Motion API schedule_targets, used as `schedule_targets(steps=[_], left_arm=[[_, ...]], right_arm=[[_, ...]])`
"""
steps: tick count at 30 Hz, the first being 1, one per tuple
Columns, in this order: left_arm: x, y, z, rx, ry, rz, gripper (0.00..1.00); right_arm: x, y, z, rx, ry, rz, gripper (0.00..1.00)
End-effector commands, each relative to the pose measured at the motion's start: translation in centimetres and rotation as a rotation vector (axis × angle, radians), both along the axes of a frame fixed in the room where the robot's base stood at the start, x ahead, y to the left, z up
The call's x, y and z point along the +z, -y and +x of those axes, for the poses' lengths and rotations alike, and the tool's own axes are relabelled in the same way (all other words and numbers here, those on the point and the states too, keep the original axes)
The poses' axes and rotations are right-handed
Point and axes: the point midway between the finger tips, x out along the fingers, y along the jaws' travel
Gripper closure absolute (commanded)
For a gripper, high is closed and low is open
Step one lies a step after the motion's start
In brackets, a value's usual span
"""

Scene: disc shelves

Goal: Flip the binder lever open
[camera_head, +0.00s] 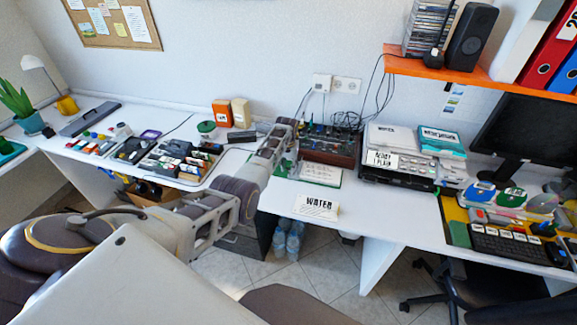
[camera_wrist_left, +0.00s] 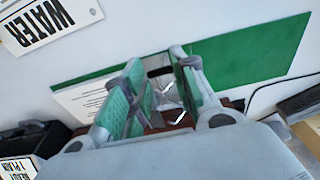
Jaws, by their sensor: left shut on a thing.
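The green binder lies open on the white desk. Its sheet of paper (camera_head: 320,173) and a bit of green cover (camera_head: 281,168) show in the head view. In the left wrist view its green cover (camera_wrist_left: 255,55) lies at the right and its white sheet (camera_wrist_left: 82,100) at the left. My left gripper (camera_wrist_left: 160,65) is over the binder's middle, its green-padded fingers close together. Thin metal parts of the binder lever (camera_wrist_left: 172,94) show between the fingers, which are shut on it. The fingers hide most of the mechanism. My right gripper is not in view.
Behind the binder is a dark device with cables (camera_head: 328,148). A printer-like machine (camera_head: 395,165) stands to the right, and several small boxes (camera_head: 180,160) to the left.

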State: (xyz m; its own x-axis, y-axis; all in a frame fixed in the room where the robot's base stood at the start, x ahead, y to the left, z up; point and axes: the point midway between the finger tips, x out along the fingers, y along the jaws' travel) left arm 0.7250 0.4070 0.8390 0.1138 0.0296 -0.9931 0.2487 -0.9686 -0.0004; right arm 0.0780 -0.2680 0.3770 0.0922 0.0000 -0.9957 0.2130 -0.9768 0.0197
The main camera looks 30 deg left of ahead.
Motion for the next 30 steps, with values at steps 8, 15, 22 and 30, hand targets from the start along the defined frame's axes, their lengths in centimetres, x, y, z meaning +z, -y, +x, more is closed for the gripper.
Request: schedule_targets(steps=[8,15,22,30], left_arm=[[-0.1,0.0,-0.1,0.0,-0.003,-0.001,0.5],[-0.1,0.0,-0.1,0.0,-0.002,0.0,0.5],[0.2,0.0,-0.1,0.0,-0.001,0.0,0.5],[1.6,0.1,-0.1,0.0,0.0,0.0,0.5]], right_arm=[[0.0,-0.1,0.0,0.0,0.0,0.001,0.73],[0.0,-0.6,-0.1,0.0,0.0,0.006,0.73],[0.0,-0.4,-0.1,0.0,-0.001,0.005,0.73],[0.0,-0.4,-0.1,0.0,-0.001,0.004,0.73]])
